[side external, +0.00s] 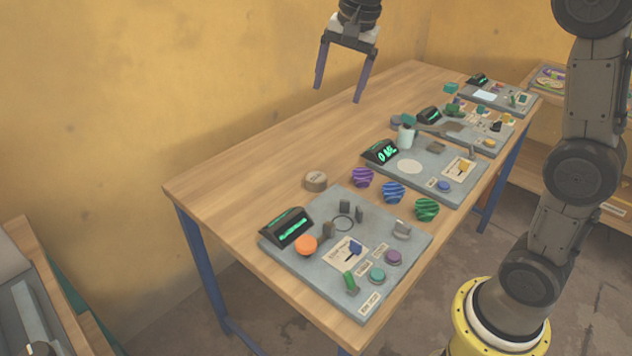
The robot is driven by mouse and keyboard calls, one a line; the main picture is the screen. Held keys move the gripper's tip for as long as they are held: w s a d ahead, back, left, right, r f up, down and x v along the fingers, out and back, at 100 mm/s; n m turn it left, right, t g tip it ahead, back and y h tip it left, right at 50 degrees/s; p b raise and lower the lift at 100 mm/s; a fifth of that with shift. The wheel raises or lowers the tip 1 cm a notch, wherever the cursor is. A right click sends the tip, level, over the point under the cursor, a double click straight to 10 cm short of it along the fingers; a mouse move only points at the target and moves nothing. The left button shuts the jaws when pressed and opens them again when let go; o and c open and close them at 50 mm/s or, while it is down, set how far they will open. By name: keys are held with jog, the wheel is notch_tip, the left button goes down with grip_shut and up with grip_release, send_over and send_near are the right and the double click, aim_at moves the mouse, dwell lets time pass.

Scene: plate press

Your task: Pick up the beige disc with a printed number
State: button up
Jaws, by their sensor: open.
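The beige disc (316,181) lies on the wooden table at the left, just behind the nearest grey panel. Dark marks show on its top, too small to read. My gripper (338,94) hangs high over the far side of the table. Its two dark fingers point down, spread apart, with nothing between them. It is well above the disc and apart from it.
Purple (362,177), blue (393,192) and green (427,209) striped pieces lie in a row right of the disc. The nearest panel (395,274) carries an orange knob (306,245) and a display (287,228). More panels stand behind. The table's left end (215,190) is clear.

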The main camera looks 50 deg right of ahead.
jog(key=w+d+f+m+g, duration=0.1)
jog(key=w+d+f, duration=0.1)
jog(key=w+f, duration=0.35)
jog(key=g, duration=0.2)
send_over(316, 176)
jog(key=shift+m, duration=0.4)
notch_tip(316, 176, down, 18)
jog(key=shift+s+f, duration=0.1)
jog(key=shift+f, duration=0.15)
jog(key=shift+a+f, duration=0.1)
jog(key=shift+f, duration=2.85)
jog(key=shift+r, duration=0.1)
jog(key=c, duration=1.3)
jog(key=shift+c, duration=0.2)
